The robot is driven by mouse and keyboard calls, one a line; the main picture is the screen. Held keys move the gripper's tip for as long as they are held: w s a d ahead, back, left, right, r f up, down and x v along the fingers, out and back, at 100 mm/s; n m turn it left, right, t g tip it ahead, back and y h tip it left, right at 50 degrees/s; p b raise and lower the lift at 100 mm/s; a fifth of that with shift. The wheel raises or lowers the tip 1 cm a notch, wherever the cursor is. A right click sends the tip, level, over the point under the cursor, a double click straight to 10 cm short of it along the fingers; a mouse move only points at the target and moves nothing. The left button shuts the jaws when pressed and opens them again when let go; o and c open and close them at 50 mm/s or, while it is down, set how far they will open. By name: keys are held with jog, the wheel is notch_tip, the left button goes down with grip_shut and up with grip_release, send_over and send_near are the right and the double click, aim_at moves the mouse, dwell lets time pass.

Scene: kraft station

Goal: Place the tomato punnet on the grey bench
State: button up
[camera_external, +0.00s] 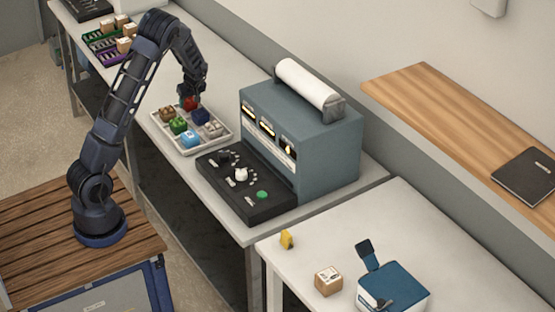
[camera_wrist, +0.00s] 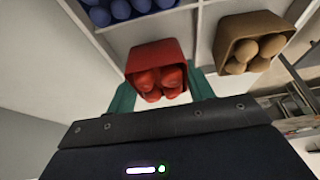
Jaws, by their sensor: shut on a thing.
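The tomato punnet (camera_wrist: 158,55) is a red tub with several red tomatoes. In the wrist view it sits between the green fingers of my gripper (camera_wrist: 162,88), which is shut on it. In the external view the red punnet (camera_external: 188,103) shows under my gripper (camera_external: 190,96), at the far part of a white divided tray (camera_external: 192,152). I cannot tell whether it is clear of the tray. The tray stands on a long pale grey bench (camera_external: 220,80); a second pale bench (camera_external: 400,220) stands at the front right.
The tray holds a brown punnet (camera_external: 167,113), a green one (camera_external: 178,125) and several others. A blue-grey machine (camera_external: 325,150) with a black control panel (camera_external: 240,190) stands close by. A small carton (camera_external: 328,281) and a blue device (camera_external: 393,290) are on the right bench.

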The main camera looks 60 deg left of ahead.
jog(key=shift+f, duration=0.35)
jog(key=shift+f, duration=0.25)
dwell(0.4)
jog(key=o, duration=1.2)
jog(key=shift+c, duration=0.2)
